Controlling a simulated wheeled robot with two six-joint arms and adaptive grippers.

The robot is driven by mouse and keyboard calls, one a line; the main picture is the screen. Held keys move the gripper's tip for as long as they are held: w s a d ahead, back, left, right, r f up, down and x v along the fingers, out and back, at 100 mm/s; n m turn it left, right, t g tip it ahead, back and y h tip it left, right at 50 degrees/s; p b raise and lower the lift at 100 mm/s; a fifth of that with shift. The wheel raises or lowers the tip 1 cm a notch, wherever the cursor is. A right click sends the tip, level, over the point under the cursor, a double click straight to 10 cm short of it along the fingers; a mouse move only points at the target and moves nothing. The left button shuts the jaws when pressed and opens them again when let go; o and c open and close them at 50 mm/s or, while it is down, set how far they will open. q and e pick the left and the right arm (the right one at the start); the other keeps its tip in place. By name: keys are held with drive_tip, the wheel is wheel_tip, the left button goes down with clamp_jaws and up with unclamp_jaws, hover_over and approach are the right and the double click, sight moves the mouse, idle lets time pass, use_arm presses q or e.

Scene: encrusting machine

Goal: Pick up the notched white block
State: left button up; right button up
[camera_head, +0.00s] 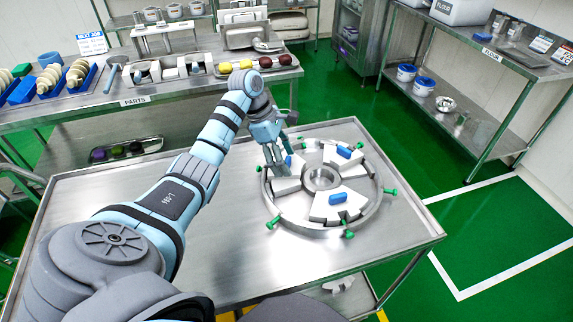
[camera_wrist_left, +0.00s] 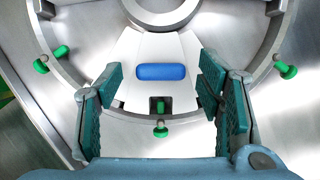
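A white wedge-shaped block (camera_wrist_left: 150,50) with a blue grip (camera_wrist_left: 161,72) lies in the round metal ring in the left wrist view. A dark rectangular notch (camera_wrist_left: 159,105) cuts its outer edge, with green showing inside. In the head view this block (camera_head: 285,186) is at the ring's left side, partly hidden by my left gripper (camera_head: 277,166). My left gripper, also in the left wrist view (camera_wrist_left: 160,78), is open. Its fingers stand on either side of the blue grip, with gaps to it. My right gripper is not in view.
The ring (camera_head: 318,229) sits on a metal table (camera_head: 120,240) and has green-tipped pins around it. Other white blocks with blue grips lie at its front (camera_head: 338,210) and back right (camera_head: 345,161), around a central hub (camera_head: 321,179). A parts bench (camera_head: 150,98) stands behind.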

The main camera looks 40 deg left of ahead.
use_arm(q)
clamp_jaws()
drive_tip(key=shift+r, duration=0.15)
